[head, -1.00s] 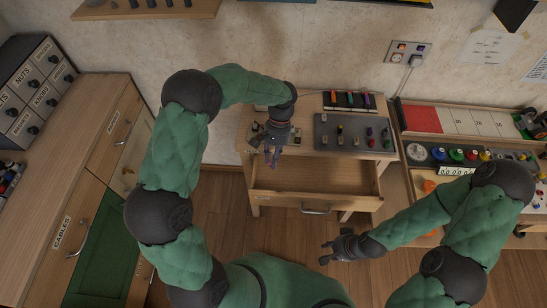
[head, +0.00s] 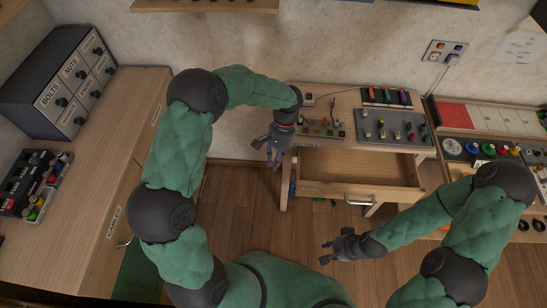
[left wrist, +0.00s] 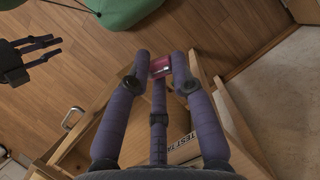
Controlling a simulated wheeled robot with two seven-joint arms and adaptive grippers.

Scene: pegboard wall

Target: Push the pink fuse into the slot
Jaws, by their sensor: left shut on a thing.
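The pink fuse (left wrist: 160,67) is between the fingertips of my left gripper (left wrist: 160,62) in the left wrist view. In the head view the left gripper (head: 273,158) points down beside the left front corner of the small wooden workbench (head: 345,98), and the fuse cannot be made out there. A strip of fuse holders (head: 320,128) lies on the bench top's left part, just right of the gripper. Which slot fits the pink fuse cannot be told. My right gripper (head: 326,252) is empty, fingers apart, in front of the bench.
A grey board (head: 392,126) with several fuses and a black rack (head: 387,97) of coloured pieces stand on the bench. Its open drawer (head: 350,172) juts out in front. A cabinet (head: 85,165) with a drawer box (head: 62,80) stands left. The floor between is clear.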

